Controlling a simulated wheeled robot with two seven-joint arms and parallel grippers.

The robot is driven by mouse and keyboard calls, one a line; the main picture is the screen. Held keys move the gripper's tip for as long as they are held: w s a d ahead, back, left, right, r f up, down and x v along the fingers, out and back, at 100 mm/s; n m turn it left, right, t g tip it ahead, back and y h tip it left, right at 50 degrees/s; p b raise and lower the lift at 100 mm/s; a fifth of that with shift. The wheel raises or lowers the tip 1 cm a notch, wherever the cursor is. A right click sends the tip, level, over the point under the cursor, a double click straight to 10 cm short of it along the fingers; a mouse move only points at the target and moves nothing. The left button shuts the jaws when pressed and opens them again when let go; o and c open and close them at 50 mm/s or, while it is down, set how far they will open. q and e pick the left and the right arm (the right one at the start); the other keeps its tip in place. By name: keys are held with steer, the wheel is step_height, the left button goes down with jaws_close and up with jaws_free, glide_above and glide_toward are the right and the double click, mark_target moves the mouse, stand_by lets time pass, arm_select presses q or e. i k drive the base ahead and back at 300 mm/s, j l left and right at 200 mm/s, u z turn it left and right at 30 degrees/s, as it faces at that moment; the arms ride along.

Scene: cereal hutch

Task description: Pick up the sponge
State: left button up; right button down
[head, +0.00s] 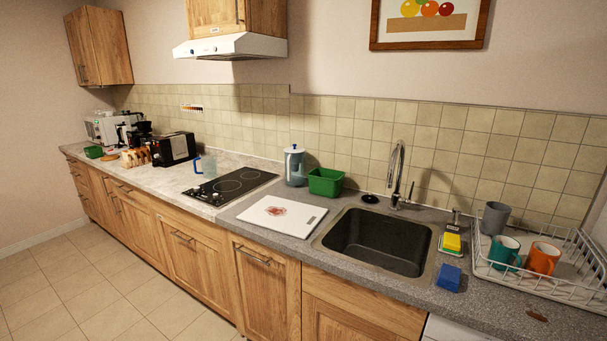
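A blue block (449,277), which looks like a sponge, lies on the grey counter just right of the sink, near the front edge. A yellow block (452,242), also sponge-like, sits behind it on a small green and white holder. I cannot tell which of the two the task means. The two blocks are apart. Neither of my grippers shows in the head view.
The dark sink (375,241) is left of the blocks, with a tall faucet (396,175) behind it. A white dish rack (560,270) with several mugs stands at the right. A white cutting board (281,215) with a red stain lies left of the sink.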

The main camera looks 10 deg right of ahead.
mark_target(451, 242)
steer(key=z, duration=1.25)
